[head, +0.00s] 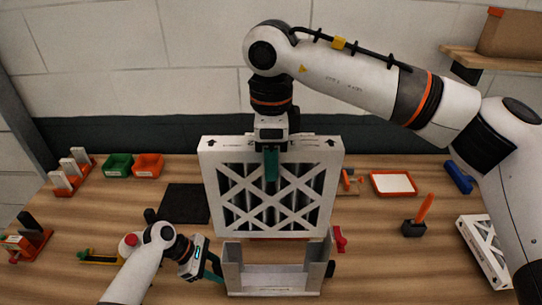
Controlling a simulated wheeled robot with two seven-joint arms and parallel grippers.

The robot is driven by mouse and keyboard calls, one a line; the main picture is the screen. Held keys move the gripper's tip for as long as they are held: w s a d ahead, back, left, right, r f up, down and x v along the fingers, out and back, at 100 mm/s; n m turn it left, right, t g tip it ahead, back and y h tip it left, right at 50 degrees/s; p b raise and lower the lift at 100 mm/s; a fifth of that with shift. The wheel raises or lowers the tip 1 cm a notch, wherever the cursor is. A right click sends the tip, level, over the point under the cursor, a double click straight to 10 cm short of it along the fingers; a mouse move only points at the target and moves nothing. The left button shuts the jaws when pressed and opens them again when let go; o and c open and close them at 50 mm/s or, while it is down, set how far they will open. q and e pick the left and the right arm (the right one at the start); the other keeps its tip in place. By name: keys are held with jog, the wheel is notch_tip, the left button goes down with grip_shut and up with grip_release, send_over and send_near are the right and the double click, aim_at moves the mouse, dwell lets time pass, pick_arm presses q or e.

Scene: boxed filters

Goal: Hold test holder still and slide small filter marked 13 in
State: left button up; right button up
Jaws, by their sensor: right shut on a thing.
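A white-framed filter (328,185) with a crossed lattice face hangs upright in the middle of the head view; its marking is too small to read. My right gripper (271,165) comes down from above and is shut on its top edge. The grey test holder (272,284), open at the top with upright side walls, stands on the table just below and in front of the filter. I cannot tell whether the filter's lower edge is inside it. My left gripper (213,268) is at the holder's left wall; its fingertips are partly hidden, so its opening is unclear.
Another white filter (484,250) lies at the right. A black cup (413,228) with an orange handle, a red tray (393,183) and a red clamp (340,240) are to the right of the holder. Green (117,166) and orange (148,165) bins and a dark mat (183,204) are left.

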pick_arm(q)
jog(key=c, duration=0.7)
jog(key=shift+w+r, duration=0.1)
jog(key=shift+r, duration=0.1)
dwell(1.1)
dwell(0.4)
